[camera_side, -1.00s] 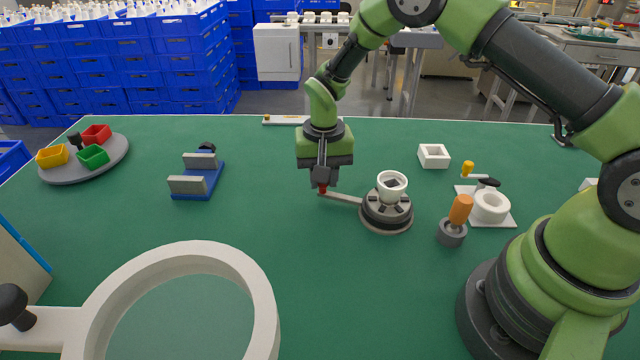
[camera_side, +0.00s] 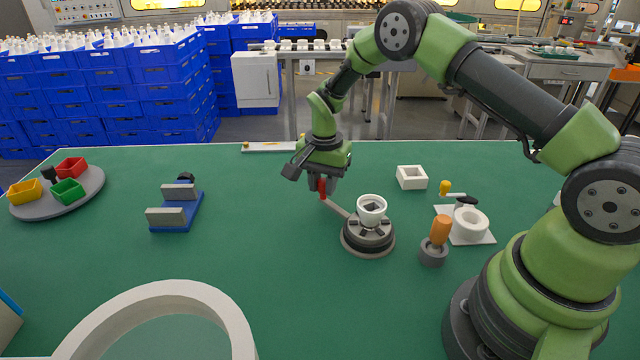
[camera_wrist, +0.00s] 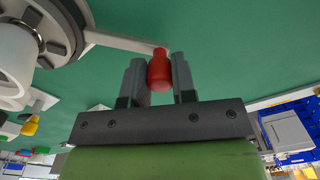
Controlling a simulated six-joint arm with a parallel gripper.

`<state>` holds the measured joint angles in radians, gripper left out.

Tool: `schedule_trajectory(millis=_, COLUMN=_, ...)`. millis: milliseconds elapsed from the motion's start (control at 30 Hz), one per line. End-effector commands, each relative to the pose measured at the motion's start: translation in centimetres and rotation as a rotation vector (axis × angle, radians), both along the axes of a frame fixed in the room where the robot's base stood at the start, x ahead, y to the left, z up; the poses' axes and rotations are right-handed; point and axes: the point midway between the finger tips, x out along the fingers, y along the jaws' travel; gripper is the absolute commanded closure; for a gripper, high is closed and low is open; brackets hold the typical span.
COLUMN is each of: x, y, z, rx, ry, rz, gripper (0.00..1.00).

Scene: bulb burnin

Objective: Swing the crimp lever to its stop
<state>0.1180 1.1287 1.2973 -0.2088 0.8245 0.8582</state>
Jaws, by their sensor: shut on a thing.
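The crimp lever (camera_side: 338,208) is a pale flat arm reaching from the round dark crimp base (camera_side: 368,240) toward the back left. It also shows in the wrist view (camera_wrist: 120,42). A red knob (camera_wrist: 160,72) stands at its free end. My gripper (camera_side: 322,187) is shut on the red knob, which sits between the two grey fingers in the wrist view (camera_wrist: 159,80). A white cup (camera_side: 371,208) stands upright on top of the base, with something dark inside. The lever's stop cannot be made out.
An orange-handled tool (camera_side: 441,230) stands right of the base, beside a white plate with a ring (camera_side: 470,223). A white square box (camera_side: 411,177) lies behind. A blue fixture (camera_side: 178,210) and a grey disc with coloured bins (camera_side: 75,203) are left. Green table between is clear.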

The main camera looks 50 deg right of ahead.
Motion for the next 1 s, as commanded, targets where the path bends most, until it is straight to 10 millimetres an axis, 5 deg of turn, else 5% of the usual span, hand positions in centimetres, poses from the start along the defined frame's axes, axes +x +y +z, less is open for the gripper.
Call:
schedule_trajectory(millis=400, x=-0.1, y=-0.4, z=0.1, rx=-0.002, ry=0.002, rz=-0.014, gripper=1.0)
schedule_trajectory(millis=433, x=-0.1, y=-0.4, z=0.1, rx=-0.002, ry=0.001, rz=-0.014, gripper=0.68)
schedule_trajectory(millis=533, x=-0.1, y=-0.4, z=0.0, rx=-0.002, ry=0.002, rz=-0.012, gripper=0.49)
schedule_trajectory(millis=833, x=0.0, y=-0.2, z=0.2, rx=-0.001, ry=0.0, rz=-0.009, gripper=0.49)
schedule_trajectory(millis=1000, x=0.0, y=-0.2, z=2.4, rx=-0.002, ry=-0.004, rz=-0.009, gripper=0.49)
